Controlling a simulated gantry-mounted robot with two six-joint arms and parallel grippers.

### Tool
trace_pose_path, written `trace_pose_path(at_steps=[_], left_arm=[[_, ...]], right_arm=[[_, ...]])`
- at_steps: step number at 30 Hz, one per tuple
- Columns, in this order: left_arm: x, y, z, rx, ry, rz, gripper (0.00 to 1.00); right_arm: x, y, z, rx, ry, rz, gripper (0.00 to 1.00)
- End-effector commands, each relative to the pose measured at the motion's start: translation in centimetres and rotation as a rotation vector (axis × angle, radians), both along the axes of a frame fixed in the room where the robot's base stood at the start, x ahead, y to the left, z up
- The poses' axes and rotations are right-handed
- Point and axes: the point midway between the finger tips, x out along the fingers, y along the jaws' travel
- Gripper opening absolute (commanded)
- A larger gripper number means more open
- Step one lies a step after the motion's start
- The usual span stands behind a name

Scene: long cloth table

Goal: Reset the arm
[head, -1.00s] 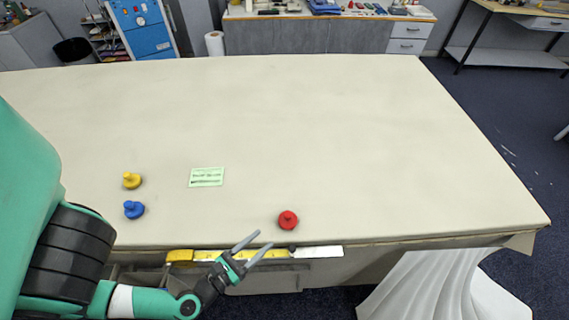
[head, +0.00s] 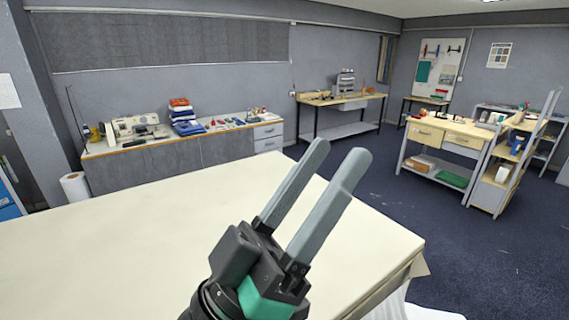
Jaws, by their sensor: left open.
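My left gripper (head: 340,163) is large in the middle of the head view, raised in front of the camera. Its two grey fingers are parted, with nothing between them, and point up and to the right. Below and behind it is the long cloth table (head: 110,245), whose visible part is bare cream cloth. My right gripper is not in view.
A long bench (head: 150,143) with a sewing machine (head: 137,127) and folded fabric stands along the back wall. A wooden workbench (head: 345,101) and a drawer table (head: 440,135) are farther back right. Dark carpet (head: 390,195) lies open between.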

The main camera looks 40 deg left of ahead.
Motion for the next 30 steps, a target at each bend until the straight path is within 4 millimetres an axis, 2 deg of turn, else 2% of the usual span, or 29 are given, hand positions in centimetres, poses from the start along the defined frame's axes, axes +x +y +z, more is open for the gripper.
trace_pose_path(at_steps=[1, 4, 13, 17, 20, 27, 30], left_arm=[[-1.0, 1.0, 2.3, 0.057, -0.038, 0.109, 0.51], [-2.0, 2.4, 4.4, 0.131, -0.059, 0.260, 0.51], [-2.2, 2.8, 4.9, 0.153, -0.059, 0.304, 0.51], [-2.2, 2.8, 6.4, 0.153, -0.059, 0.302, 0.51], [-2.2, 2.8, 9.5, 0.152, -0.059, 0.301, 0.51], [-2.2, 2.8, 20.5, 0.152, -0.059, 0.300, 0.51], [-2.2, 2.8, 23.5, 0.151, -0.059, 0.299, 0.51]], right_arm=[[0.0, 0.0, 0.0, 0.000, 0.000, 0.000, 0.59], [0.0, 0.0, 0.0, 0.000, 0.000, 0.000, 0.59], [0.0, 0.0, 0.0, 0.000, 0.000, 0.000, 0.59], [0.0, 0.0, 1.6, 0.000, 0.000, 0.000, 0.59], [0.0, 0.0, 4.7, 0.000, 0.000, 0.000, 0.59], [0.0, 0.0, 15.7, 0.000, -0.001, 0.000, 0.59], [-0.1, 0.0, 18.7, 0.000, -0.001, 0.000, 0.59]])
